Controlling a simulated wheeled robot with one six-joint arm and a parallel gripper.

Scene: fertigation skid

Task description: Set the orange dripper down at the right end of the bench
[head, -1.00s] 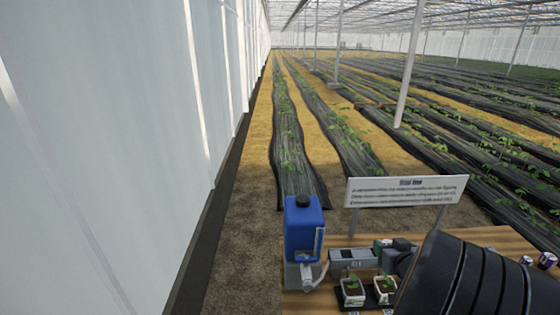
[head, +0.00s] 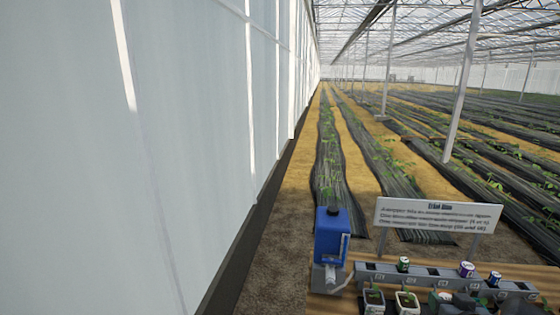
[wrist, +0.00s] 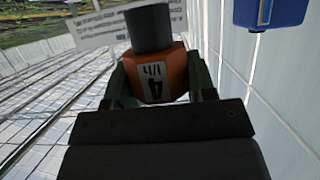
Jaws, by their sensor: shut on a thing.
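The orange dripper (wrist: 165,75) shows in the wrist view, with a dark cylinder on top and a white label with black marks. My gripper (wrist: 158,85) is shut on it, with a dark finger on each side. The wooden bench (head: 515,270) lies at the lower right of the head view, cut off by the picture's edges. Its right end is not clearly visible. I cannot make out the dripper in the head view.
A blue tank (head: 331,237) stands at the bench's left; it also shows in the wrist view (wrist: 270,12). A grey rail (head: 450,278) bears several cans. Small seedling pots (head: 406,302) stand before it, and a white sign (head: 437,215) behind. A pale wall (head: 190,130) rises at left.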

